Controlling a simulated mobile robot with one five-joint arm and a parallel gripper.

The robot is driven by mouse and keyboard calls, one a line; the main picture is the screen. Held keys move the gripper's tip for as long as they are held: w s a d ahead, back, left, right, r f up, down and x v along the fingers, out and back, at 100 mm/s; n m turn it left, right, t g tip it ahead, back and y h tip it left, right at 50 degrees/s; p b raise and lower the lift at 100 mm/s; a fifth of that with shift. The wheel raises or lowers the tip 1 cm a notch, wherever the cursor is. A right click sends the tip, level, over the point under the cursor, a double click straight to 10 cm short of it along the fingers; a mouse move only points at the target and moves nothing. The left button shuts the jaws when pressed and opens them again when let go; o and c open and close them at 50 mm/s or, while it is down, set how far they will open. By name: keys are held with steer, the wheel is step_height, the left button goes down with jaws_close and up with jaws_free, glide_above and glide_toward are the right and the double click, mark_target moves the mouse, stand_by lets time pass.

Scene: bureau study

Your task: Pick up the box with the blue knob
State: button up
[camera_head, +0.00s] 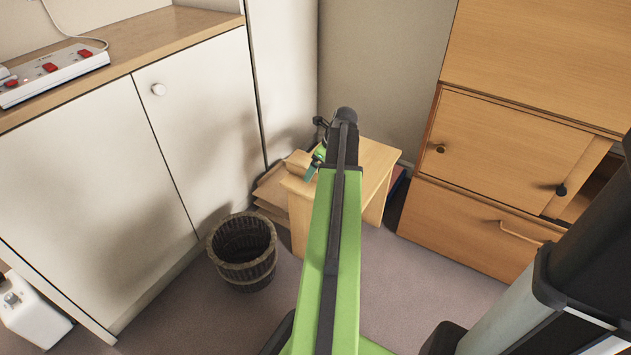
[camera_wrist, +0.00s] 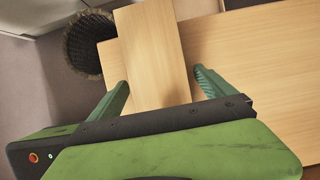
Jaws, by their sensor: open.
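A light wooden box (camera_wrist: 150,45) lies between the two green fingers of my gripper (camera_wrist: 160,82) in the wrist view. The fingers are open, one on each side of it, and a gap shows beside the right finger. The box sits on a small wooden table (camera_wrist: 250,60). In the head view a small part of the box (camera_head: 298,159) shows at the table's left edge, beside my gripper (camera_head: 314,168); my arm hides the rest. No blue knob shows in either view.
A dark wicker basket (camera_head: 243,262) stands on the floor left of the table. A white cabinet (camera_head: 150,150) is at left, with a power strip (camera_head: 55,72) on top. A wooden bureau (camera_head: 510,150) stands at right. Carpet is clear in front of the bureau.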

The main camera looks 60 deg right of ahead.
steer(key=shift+w+f, duration=0.15)
steer(key=shift+f, duration=0.4)
steer(key=shift+r, duration=0.2)
steer(key=c, duration=1.9)
